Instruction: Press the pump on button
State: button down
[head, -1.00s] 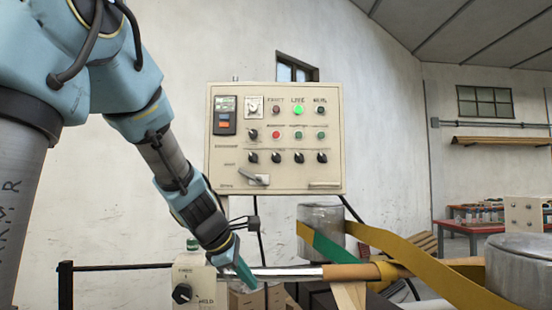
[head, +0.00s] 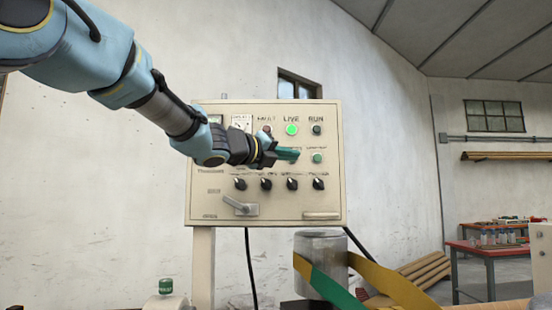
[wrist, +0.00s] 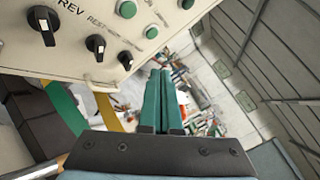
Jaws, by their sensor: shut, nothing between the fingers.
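A beige control panel (head: 320,195) fills the middle of the head view, its lower edge at the upper left of the wrist view. Its green push buttons show at the top of the wrist view, one (wrist: 127,9) and another (wrist: 151,31) side by side. In the head view a green button (head: 317,158) is clear at the right. I cannot read which label says pump on. My gripper (head: 296,154) is shut and empty, its teal fingers in front of the button row, hiding the buttons at its left. In the wrist view the shut fingers (wrist: 165,75) lie below and right of the buttons; contact does not show.
Above the buttons are a lit green lamp (head: 291,129) and a dark lamp (head: 317,129). Below them is a row of black knobs (head: 318,184), then a lever handle (head: 240,206). A metal roller (head: 320,255) with bands stands below the panel.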

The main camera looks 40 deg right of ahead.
jog(key=shift+r+n, duration=0.4)
jog(key=shift+r, duration=0.3)
jog(key=shift+w+d, duration=0.1)
jog(key=w+d+p, duration=0.4)
jog(key=w+d, duration=0.1)
jog(key=w, duration=0.1)
jog(key=shift+w+d, duration=0.25)
jog(key=shift+w, duration=0.1)
jog(key=shift+w, duration=0.1)
dwell(1.6)
jog(key=shift+w+d+p, duration=0.2)
jog(key=shift+d+p, duration=0.05)
jog(key=shift+p, duration=0.15)
jog(key=shift+w+d+p, duration=0.25)
jog(key=shift+w+p, duration=0.05)
jog(key=shift+w, duration=0.1)
dwell(0.6)
dwell(0.3)
jog(key=shift+s+a+b, duration=0.5)
jog(key=shift+s+b, duration=0.1)
jog(key=shift+s, duration=0.1)
